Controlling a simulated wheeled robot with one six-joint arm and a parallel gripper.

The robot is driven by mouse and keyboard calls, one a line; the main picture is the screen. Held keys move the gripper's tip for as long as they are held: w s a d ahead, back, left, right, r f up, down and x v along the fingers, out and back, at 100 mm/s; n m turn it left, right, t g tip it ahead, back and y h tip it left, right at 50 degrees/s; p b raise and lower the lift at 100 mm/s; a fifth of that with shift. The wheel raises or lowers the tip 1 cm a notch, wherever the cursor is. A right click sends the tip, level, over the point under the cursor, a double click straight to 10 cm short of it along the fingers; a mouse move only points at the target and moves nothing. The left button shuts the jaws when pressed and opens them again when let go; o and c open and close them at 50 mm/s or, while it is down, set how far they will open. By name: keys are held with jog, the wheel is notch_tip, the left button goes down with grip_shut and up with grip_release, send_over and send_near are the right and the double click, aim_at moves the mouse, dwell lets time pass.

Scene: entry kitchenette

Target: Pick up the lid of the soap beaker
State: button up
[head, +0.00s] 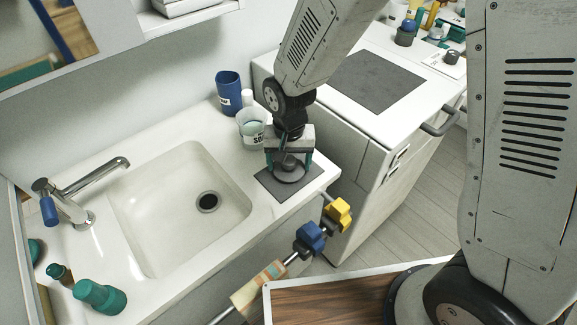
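The soap beaker (251,128) is a pale cup with lettering that starts "SO". It stands on the counter behind and left of my gripper, with its top uncovered and pale green contents showing. A grey round lid (291,174) with a raised middle lies on or just above a dark square mat (268,183) at the counter's right end. My gripper (289,162) points down over the lid. Its two teal fingers stand wide apart, one on each side of the lid's raised middle. Whether the fingertips touch the lid's rim cannot be told.
A blue cup (229,92) and a small white item (247,98) stand near the beaker. The sink (181,208) and tap (80,190) are to the left. A rail with blue (310,237) and yellow (338,214) pieces runs along the counter's front.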

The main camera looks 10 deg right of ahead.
jog(key=c, duration=0.4)
jog(key=shift+r, duration=0.1)
